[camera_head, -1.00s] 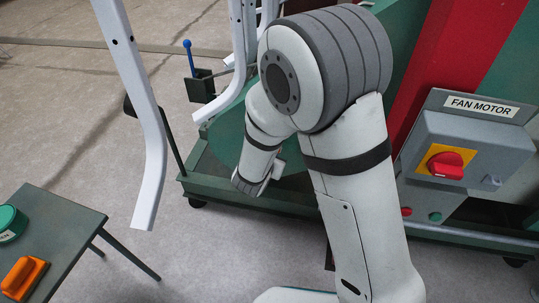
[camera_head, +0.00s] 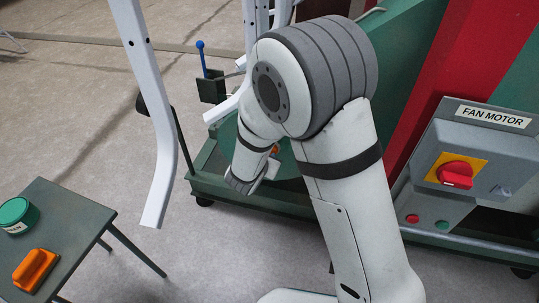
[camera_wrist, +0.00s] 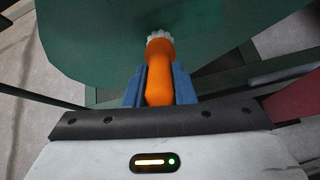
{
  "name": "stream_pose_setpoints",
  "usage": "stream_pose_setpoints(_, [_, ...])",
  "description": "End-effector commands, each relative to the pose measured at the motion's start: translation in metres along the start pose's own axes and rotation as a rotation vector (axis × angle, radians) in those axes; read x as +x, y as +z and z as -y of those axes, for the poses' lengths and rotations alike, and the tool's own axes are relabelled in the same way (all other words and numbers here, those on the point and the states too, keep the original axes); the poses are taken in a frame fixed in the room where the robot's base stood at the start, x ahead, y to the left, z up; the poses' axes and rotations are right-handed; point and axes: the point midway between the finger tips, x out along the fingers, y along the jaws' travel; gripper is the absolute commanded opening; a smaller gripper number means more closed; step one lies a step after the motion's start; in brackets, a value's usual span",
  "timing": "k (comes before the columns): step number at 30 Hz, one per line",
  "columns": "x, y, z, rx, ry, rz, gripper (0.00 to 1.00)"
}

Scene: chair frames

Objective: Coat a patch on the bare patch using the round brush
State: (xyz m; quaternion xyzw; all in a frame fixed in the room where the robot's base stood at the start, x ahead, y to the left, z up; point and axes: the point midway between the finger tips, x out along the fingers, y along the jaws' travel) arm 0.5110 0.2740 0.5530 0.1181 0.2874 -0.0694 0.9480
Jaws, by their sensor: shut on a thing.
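The round brush (camera_wrist: 159,82) has an orange handle and a pale bristle head. My gripper (camera_wrist: 158,72) is shut on its handle between two blue fingers, in the wrist view. The bristles point away from my gripper, in front of a large dark green surface (camera_wrist: 100,45); I cannot tell whether they touch it. In the head view my arm hides most of the gripper, and a small orange bit (camera_head: 275,149) shows beside my wrist. I cannot make out a bare patch in either view.
White chair frames (camera_head: 150,110) hang at the left and behind my arm. A dark table (camera_head: 88,212) holds a green tin (camera_head: 17,212) and an orange block (camera_head: 35,268). A FAN MOTOR switch box (camera_head: 468,150) stands right.

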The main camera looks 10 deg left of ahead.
Motion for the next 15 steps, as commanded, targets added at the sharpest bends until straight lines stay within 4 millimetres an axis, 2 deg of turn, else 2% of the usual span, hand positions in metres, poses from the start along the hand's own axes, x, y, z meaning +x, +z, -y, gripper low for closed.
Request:
stream_pose_setpoints(3, [-0.0003,-0.0005,-0.0069,0.002,0.001,0.001,0.00])
stream_pose_setpoints(15, [-0.0002,-0.0011,-0.0082,0.001,0.001,0.001,0.00])
